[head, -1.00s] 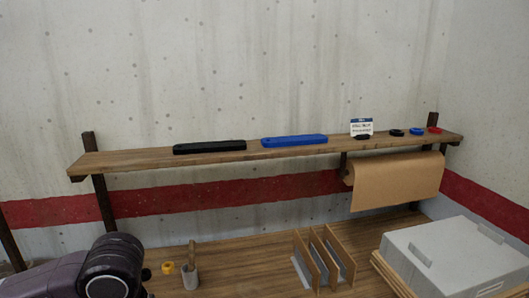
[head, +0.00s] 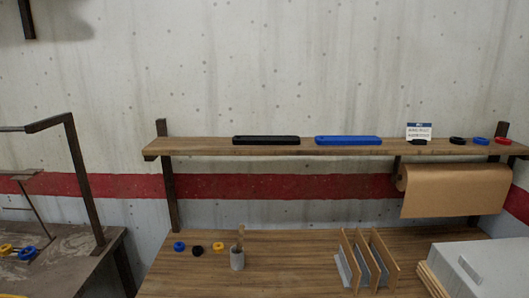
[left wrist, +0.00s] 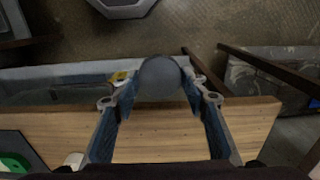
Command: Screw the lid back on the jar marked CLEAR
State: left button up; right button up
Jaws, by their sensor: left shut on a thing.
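My left gripper (left wrist: 160,98) is seen only in the left wrist view. Its two fingers are closed on the sides of a round, dark grey thing (left wrist: 160,78), held over or near the edge of a wooden bench top (left wrist: 165,140). It may be the lid, but no marking shows on it. I cannot make out a jar marked CLEAR in either view. My right gripper is not in view.
A wall shelf (head: 200,147) carries a black bar (head: 266,140), a blue bar (head: 348,140) and a small sign (head: 418,131). The bench below holds small rings, a grey cup (head: 237,260), dividers (head: 366,262) and a grey box (head: 485,265). Another table (head: 75,255) stands left.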

pick_arm(q)
jog(key=shift+w+r, duration=0.1)
jog(key=w+r, duration=0.3)
jog(key=r, duration=1.2)
jog(key=shift+w, duration=0.4)
